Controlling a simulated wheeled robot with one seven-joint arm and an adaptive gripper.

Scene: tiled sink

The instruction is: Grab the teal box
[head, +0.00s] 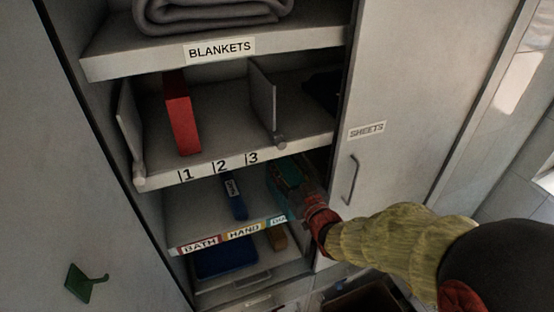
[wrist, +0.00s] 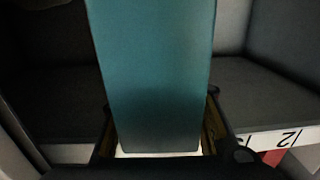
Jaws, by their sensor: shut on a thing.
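The teal box (wrist: 152,80) fills the middle of the wrist view, upright between the two fingers of my gripper (wrist: 160,122). The fingers close on it from both sides. In the head view, the teal box (head: 288,172) shows dark and partly hidden on the right of the shelf below the one numbered 1, 2, 3. My gripper (head: 298,190) reaches into that shelf from the right and covers part of the box. I cannot tell whether the box still touches the shelf.
A dark blue box (head: 235,195) stands on the same shelf, left of my gripper. A red box (head: 181,112) stands on the numbered shelf above. Folded blankets (head: 210,12) lie on top. The cabinet door marked SHEETS (head: 385,140) is beside my arm on the right.

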